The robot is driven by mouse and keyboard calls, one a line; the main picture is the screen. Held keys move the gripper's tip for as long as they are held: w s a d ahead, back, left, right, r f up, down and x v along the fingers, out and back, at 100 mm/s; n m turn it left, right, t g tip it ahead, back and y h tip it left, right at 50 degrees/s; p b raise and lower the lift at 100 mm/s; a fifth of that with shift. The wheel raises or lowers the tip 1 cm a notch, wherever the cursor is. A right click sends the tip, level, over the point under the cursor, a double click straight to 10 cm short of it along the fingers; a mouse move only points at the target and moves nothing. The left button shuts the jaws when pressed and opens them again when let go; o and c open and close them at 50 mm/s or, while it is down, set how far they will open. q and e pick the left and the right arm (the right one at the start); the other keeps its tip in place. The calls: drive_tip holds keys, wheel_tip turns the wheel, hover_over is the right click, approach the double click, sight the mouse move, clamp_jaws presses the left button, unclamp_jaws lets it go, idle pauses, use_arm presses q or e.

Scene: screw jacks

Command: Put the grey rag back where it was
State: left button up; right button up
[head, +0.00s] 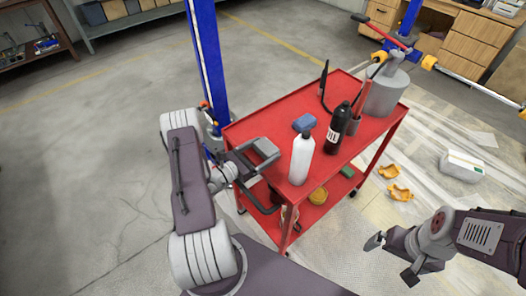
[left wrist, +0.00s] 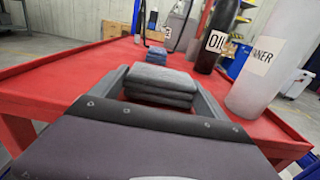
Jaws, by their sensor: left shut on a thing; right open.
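The grey rag (head: 266,148) is a folded stack at the left edge of the red cart's top (head: 277,118). My left gripper (head: 258,157) is shut on it. In the left wrist view, the rag (left wrist: 160,88) sits between the two fingers, its folded layers facing me, over the red surface. I cannot tell whether its underside touches the cart. My right gripper (head: 391,259) is open and empty, low at the right, apart from the cart.
A blue folded cloth (head: 304,123), a white bottle (head: 302,157), a black oil bottle (head: 338,127) and a grey canister (head: 384,94) stand farther right or back. A blue post (head: 206,60) rises beside the cart's left corner. The cart top's back-left part is clear.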

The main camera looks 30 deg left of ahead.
use_arm(q)
drive_tip(key=shift+s+d+f+b, duration=0.1)
drive_tip(key=shift+d+f+b, duration=0.1)
drive_tip(key=shift+f, duration=0.25)
drive_tip(key=shift+s+d+f+b, duration=0.1)
drive_tip(key=shift+f+b, duration=0.1)
drive_tip(key=shift+f, duration=0.25)
drive_tip(key=o, duration=1)
drive_tip(key=shift+o, duration=0.2)
drive_tip(key=shift+r, duration=0.25)
drive_tip(key=shift+r+p, duration=0.6)
drive_tip(key=shift+p, duration=0.15)
drive_tip(key=shift+s+a+f+b, duration=0.3)
drive_tip(key=shift+s+a+f, duration=0.15)
drive_tip(key=shift+s+f, duration=0.05)
drive_tip(key=v, duration=1)
drive_tip(key=shift+s+a+r, duration=0.3)
drive_tip(key=shift+r, duration=0.05)
drive_tip(key=s+d+r+m+g+h, duration=0.1)
drive_tip(key=d+r+m+g+h, duration=0.1)
drive_tip(key=d+m+g+h, duration=0.7)
drive_tip(key=s+d+m+g+y, duration=0.8)
drive_tip(key=s+m+g+y, duration=0.25)
drive_tip(key=m, duration=0.35)
drive_tip(key=w+a+r+m+t+y+p, duration=0.1)
drive_tip(key=w+r+m+t+y+p, duration=0.3)
drive_tip(key=r+m+p, duration=0.3)
drive_tip(key=shift+w+r+m+y, duration=0.2)
drive_tip(key=shift+r+m+y, duration=0.45)
drive_tip(key=shift+r, duration=1.2)
